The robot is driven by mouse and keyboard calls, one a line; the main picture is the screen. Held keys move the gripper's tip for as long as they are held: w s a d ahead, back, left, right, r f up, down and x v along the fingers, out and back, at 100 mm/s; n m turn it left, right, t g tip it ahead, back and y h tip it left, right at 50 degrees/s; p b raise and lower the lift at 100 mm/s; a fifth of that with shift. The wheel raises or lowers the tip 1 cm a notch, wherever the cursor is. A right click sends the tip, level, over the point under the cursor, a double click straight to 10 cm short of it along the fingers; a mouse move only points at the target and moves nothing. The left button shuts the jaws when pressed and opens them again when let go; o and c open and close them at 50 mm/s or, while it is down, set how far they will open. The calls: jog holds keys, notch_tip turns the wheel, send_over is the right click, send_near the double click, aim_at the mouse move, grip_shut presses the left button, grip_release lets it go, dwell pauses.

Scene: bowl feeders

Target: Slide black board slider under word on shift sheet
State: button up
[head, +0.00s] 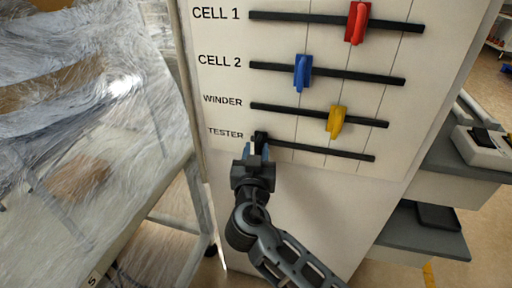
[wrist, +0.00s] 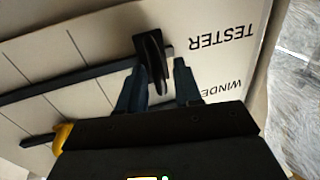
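The black slider (head: 260,138) sits at the left end of the TESTER rail (head: 325,151), the lowest rail on the white board (head: 300,185). It also shows in the wrist view (wrist: 150,60), as a dark upright tab on the rail. My gripper (head: 256,152) is at this slider from below. In the wrist view my gripper (wrist: 158,80) has its two fingers apart, with the slider's tab between their tips, closer to the left finger. I cannot tell whether a finger touches it. No shift sheet can be made out.
Above are the red slider (head: 357,22) on CELL 1, the blue slider (head: 302,72) on CELL 2 and the yellow slider (head: 337,122) on WINDER. The TESTER rail is clear to the right. A plastic-wrapped frame (head: 90,110) stands left; grey shelves (head: 425,230) stand right.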

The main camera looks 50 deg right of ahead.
jog(key=shift+w+d, duration=0.2)
jog(key=shift+d, duration=0.1)
jog(key=shift+c, duration=0.4)
grip_shut()
